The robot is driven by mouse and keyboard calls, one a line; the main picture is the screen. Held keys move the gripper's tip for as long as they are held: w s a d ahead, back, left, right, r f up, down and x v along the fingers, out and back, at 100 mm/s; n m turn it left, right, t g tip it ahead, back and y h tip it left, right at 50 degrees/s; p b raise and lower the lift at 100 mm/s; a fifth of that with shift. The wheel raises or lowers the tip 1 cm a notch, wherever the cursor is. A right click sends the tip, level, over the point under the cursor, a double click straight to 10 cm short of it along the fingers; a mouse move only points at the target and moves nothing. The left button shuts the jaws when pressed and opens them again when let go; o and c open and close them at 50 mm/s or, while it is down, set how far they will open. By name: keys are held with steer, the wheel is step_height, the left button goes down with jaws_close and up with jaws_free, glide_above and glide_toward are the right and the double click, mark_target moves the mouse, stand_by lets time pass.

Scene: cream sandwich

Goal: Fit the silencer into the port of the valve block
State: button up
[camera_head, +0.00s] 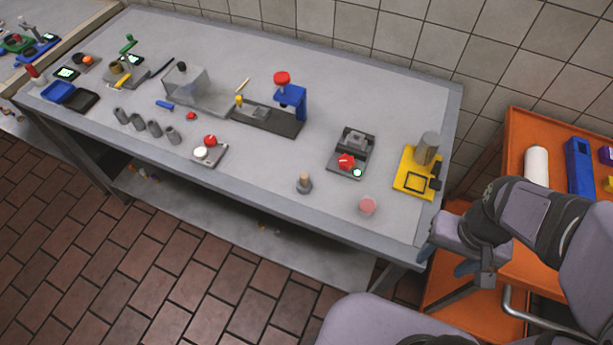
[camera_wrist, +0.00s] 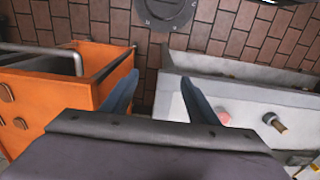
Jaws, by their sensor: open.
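A small tan, round-topped piece on a grey round foot, which looks like the silencer (camera_head: 304,183), stands upright near the front edge of the grey table. It also shows in the wrist view (camera_wrist: 276,123) at the right. A dark base carrying a grey block, a red knob and a green-lit face, possibly the valve block (camera_head: 354,142), sits behind it to the right; I cannot make out a port. My gripper (camera_head: 467,272) is open and empty beyond the table's right end, well apart from both. Its two blue fingers (camera_wrist: 159,82) are spread in the wrist view.
An orange cart (camera_head: 518,135) stands right of the table, close to my gripper. A pink disc (camera_head: 368,205) lies near the front edge. A yellow fixture (camera_head: 415,170) with a grey cylinder stands at the table's right end. The tabletop around the silencer is mostly clear.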

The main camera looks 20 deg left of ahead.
stand_by(0.4)
steer(key=c, duration=0.4)
steer(key=shift+f, duration=0.1)
